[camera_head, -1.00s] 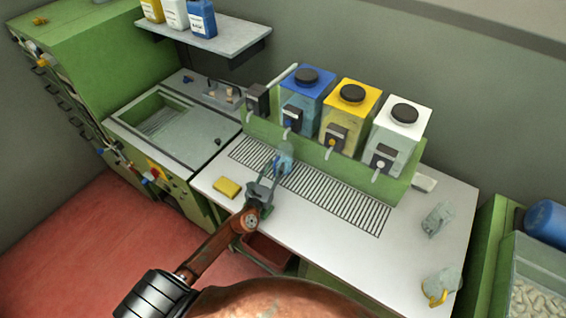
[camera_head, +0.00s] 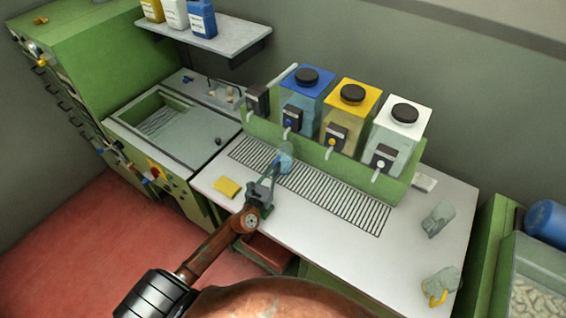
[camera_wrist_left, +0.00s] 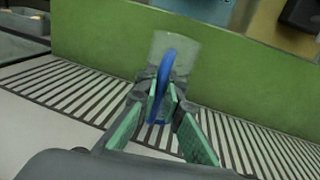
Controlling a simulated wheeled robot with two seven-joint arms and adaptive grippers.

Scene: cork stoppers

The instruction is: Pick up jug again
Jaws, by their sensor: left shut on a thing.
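The jug (camera_head: 287,152) is small and clear with a blue handle, and it is on or just above the slatted drain grate under the blue-lidded dispenser. In the left wrist view the jug's clear body (camera_wrist_left: 182,55) stands behind its blue handle (camera_wrist_left: 166,80). My left gripper (camera_head: 272,176) is shut on the handle, which runs between its green-padded fingers (camera_wrist_left: 160,100). The fingers hide part of the jug. I cannot tell whether the jug's base touches the grate. My right gripper is not in view.
Dispensers with blue (camera_head: 305,100), yellow (camera_head: 349,112) and white (camera_head: 398,135) lids stand behind the grate (camera_head: 340,198). A yellow sponge (camera_head: 227,187) lies left of my gripper. A sink (camera_head: 180,130) is at the left.

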